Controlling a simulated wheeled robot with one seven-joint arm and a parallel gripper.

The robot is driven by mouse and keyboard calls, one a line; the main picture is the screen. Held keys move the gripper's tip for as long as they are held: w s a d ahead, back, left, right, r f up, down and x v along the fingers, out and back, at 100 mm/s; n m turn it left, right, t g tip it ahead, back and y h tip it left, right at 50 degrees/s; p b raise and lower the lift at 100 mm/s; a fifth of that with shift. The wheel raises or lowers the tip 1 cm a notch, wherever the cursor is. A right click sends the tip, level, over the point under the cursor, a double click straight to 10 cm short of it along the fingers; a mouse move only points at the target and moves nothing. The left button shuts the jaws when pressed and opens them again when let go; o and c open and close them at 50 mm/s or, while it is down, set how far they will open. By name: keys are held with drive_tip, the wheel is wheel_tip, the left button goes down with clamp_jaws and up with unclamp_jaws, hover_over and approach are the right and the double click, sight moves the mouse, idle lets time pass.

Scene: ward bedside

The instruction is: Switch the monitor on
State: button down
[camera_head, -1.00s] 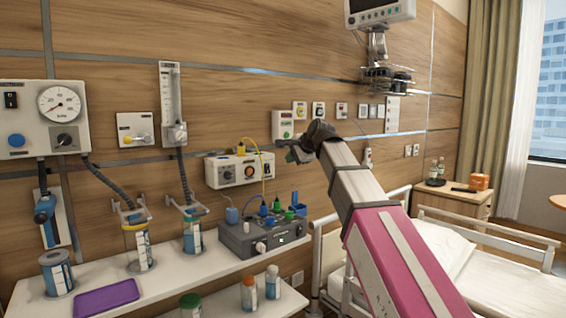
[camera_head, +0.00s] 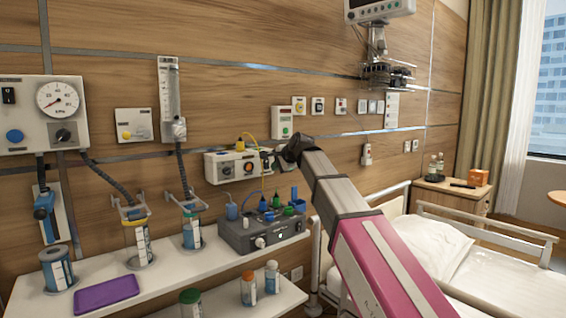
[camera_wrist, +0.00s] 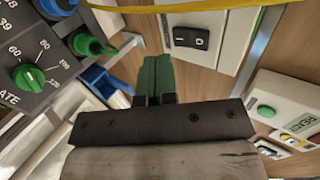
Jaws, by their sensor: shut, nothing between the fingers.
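A wall-mounted monitor (camera_head: 380,9) hangs at the top right of the head view, its upper part cut off; the visible strip of its screen is dark. A white wall unit with knobs (camera_head: 232,167) is left of my gripper (camera_head: 272,160).
A dark device with a green knob (camera_wrist: 29,78) stands on the shelf, with green and blue plugs close to my fingers. A yellow cable (camera_wrist: 190,8) crosses the wrist view's top. A box with a green button (camera_wrist: 266,111) is at right. The bed (camera_head: 455,255) lies right.

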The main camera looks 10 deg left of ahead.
drive_tip(key=shift+w+a+f, duration=0.15)
drive_tip(key=shift+w+a, duration=1.05)
drive_tip(key=shift+a, duration=0.2)
drive_tip(key=shift+w+a, duration=0.1)
drive_tip(key=shift+w, duration=0.05)
drive_tip(key=shift+r, duration=0.85)
approach(267, 164)
drive_tip(key=s+d+r, duration=0.2)
drive_tip(key=s+d, duration=0.2)
drive_tip(key=shift+d, duration=0.4)
